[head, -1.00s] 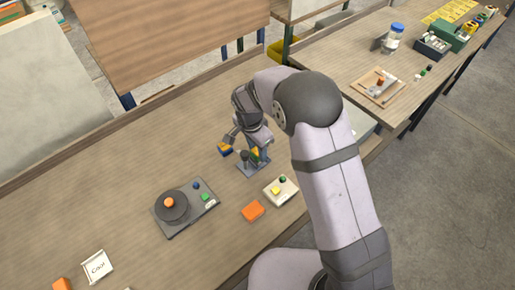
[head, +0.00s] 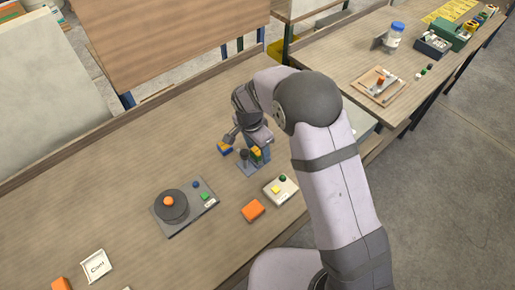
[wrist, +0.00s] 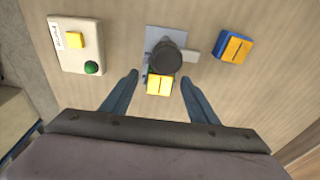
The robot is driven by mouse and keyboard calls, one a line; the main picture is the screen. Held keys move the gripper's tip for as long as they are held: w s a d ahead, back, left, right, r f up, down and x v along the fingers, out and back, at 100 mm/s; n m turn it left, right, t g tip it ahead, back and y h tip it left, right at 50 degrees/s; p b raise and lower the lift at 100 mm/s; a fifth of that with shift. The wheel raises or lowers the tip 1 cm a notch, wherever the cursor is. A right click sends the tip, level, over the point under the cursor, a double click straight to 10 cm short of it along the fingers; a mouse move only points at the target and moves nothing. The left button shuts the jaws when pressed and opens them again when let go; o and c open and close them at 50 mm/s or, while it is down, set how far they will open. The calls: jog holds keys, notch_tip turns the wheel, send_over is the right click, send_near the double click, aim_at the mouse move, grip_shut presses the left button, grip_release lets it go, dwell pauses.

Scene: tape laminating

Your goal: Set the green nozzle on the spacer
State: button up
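A green piece with a yellow top (wrist: 159,85), which I take to be the green nozzle, sits by the grey fixture with a dark round knob (wrist: 168,60). It also shows in the head view (head: 256,154), partly hidden by my gripper. My gripper (wrist: 159,80) is open; its two fingers stand on either side of this piece, with gaps to both. A blue block with a yellow top (wrist: 233,47) lies to the right of the fixture in the wrist view. I cannot tell for sure which thing is the spacer.
A cream box (wrist: 75,45) with a yellow square and a green knob stands left of the fixture in the wrist view. An orange block (head: 253,210) and a grey turntable unit (head: 187,208) sit nearer in the head view.

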jog(key=shift+s+a+r+b, duration=0.15)
jog(key=shift+r+b, duration=0.25)
jog(key=shift+r, duration=0.8)
jog(key=shift+s+a+r+b, duration=0.1)
jog(key=shift+r+b, duration=0.3)
jog(key=shift+r, duration=0.8)
jog(key=shift+s+a+r+b, duration=0.15)
jog(key=shift+r+b, duration=0.25)
jog(key=shift+r, duration=0.8)
jog(key=shift+s+d+r, duration=0.1)
jog(key=shift+d, duration=0.25)
jog(key=s+d+n+g+y, duration=0.1)
jog(key=s+d+n, duration=0.8)
jog(key=s+d, duration=1)
jog(key=shift+s+d+f, duration=0.2)
jog(key=shift+s+d, duration=0.05)
jog(key=shift+s, duration=0.4)
